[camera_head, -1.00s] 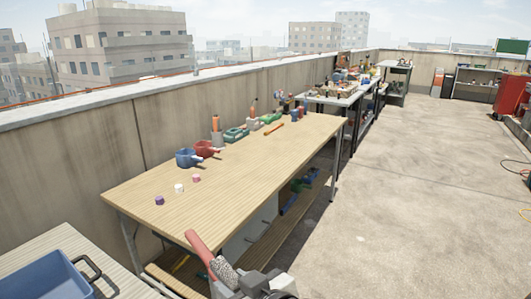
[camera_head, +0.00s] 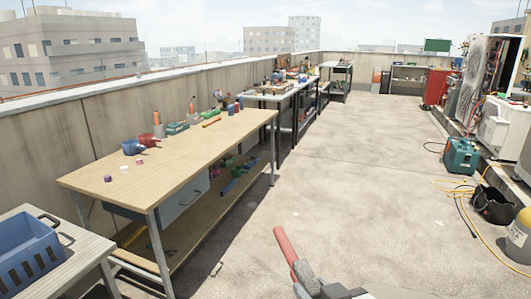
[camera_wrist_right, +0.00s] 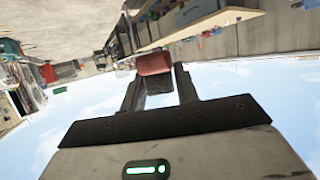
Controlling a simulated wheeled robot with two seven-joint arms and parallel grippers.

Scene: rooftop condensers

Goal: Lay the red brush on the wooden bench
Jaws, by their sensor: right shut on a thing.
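The red brush (camera_head: 285,246) is in my right gripper (camera_head: 308,275), low in the middle of the head view. Its red handle points up and left, with a grey bristle part near the jaws. In the right wrist view the brush (camera_wrist_right: 154,64) sits between the two dark fingers of the gripper (camera_wrist_right: 158,88), which are shut on it. The wooden bench (camera_head: 185,165) stands to the left of the brush, along the wall. The brush is apart from it, over the concrete floor in the picture. My left gripper is not in view.
The bench top holds a blue pot (camera_head: 132,147), a red pot (camera_head: 148,140), small caps and an orange stick (camera_head: 211,122); its front middle is clear. A blue crate (camera_head: 28,255) sits on a table at lower left. Condensers and a teal case (camera_head: 461,156) stand right.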

